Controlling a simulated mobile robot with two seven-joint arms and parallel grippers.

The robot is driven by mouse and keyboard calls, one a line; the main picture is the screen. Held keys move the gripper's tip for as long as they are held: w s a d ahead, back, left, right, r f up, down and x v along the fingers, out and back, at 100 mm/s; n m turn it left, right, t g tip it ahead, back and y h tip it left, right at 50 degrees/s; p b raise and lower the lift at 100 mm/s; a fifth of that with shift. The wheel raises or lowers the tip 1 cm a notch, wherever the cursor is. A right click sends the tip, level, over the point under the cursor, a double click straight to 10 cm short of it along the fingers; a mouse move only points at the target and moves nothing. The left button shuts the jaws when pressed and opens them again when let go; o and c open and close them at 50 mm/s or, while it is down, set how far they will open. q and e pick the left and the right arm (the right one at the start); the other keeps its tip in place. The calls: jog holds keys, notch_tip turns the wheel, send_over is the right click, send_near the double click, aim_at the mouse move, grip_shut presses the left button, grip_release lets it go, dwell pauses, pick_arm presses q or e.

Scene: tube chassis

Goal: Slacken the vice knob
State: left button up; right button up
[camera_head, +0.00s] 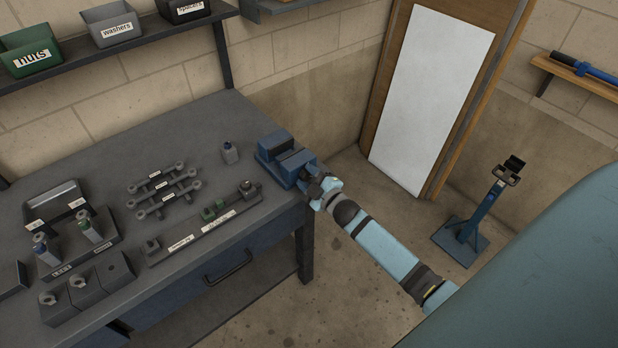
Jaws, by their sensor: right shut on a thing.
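My right gripper (318,186) is at the front of the vice, at the side facing the room. It is shut on the vice knob, which is mostly hidden by the gripper and wrist. My right arm stretches from the lower right up to the vice. My left gripper does not show.
Bins stand on a shelf above. A blue stand (468,228) is on the floor to the right, by a white-panelled door (430,100).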

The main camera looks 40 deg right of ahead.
jog(key=n+b, duration=0.1)
jog(key=n, duration=0.3)
jog(key=shift+w, duration=0.15)
jog(key=shift+r+n+b, duration=0.1)
jog(key=shift+n+b, duration=0.7)
jog(key=shift+n, duration=0.7)
jog(key=o, duration=0.9)
jog(key=shift+f, duration=0.25)
jog(key=s, duration=0.4)
jog(key=s+b, duration=0.1)
jog(key=s, duration=0.4)
jog(key=s+d+b, duration=0.1)
jog(key=s, duration=0.3)
jog(key=shift+s, duration=0.35)
